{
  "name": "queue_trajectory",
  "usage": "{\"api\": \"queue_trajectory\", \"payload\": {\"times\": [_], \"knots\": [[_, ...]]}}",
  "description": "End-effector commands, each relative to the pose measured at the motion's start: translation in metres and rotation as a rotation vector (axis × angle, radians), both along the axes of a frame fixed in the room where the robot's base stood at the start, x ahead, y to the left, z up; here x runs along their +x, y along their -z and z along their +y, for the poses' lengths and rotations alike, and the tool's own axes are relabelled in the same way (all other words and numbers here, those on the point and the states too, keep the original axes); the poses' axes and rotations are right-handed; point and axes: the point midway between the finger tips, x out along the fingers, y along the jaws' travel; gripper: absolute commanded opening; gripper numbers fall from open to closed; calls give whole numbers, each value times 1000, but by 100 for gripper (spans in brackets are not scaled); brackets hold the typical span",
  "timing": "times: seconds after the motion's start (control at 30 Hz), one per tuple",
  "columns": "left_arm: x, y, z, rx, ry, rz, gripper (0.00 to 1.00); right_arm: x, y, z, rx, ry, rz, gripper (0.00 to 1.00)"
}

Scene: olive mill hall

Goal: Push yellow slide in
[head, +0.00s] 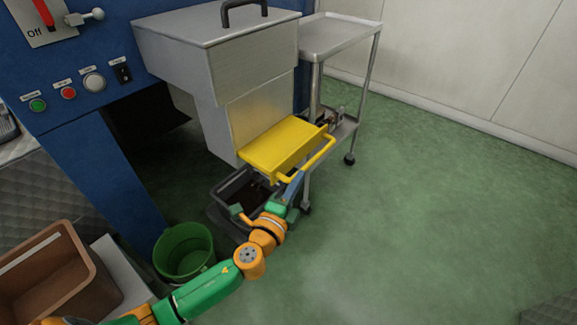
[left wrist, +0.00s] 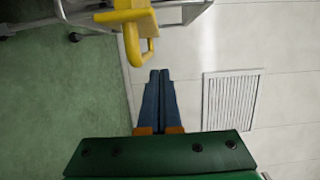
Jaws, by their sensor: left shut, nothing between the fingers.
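The yellow slide (head: 280,145) sticks out from the lower front of the grey metal hopper (head: 215,55). It has a yellow bar handle (head: 318,158) along its outer end. My left gripper (head: 297,178) is just below and in front of the handle, shut and empty. In the left wrist view, the slide's end (left wrist: 130,18) is at the top, and the shut fingertips (left wrist: 160,72) point up toward it. A small gap shows between fingertips and handle there; I cannot tell the depth. My right gripper is not in view.
A dark grey bin (head: 225,190) stands under the slide. A steel trolley (head: 340,38) stands right beside the hopper. A green bucket (head: 184,252) and a brown crate (head: 45,275) are at the lower left. The green floor (head: 430,220) at right is clear.

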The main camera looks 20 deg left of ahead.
Motion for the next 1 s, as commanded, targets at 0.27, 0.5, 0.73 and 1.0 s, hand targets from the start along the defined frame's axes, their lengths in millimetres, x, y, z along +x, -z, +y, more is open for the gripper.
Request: {"api": "queue_trajectory", "payload": {"times": [0.27, 0.5, 0.73, 1.0], "knots": [[33, 1, 23, 3, -1, 0, 0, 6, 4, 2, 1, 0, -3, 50], [37, 0, 36, 1, 0, -1, 0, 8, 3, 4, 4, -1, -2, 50], [37, 0, 36, 0, 0, 0, 0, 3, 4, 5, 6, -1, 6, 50], [52, 4, 76, 3, -7, 0, 0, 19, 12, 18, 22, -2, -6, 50]]}}
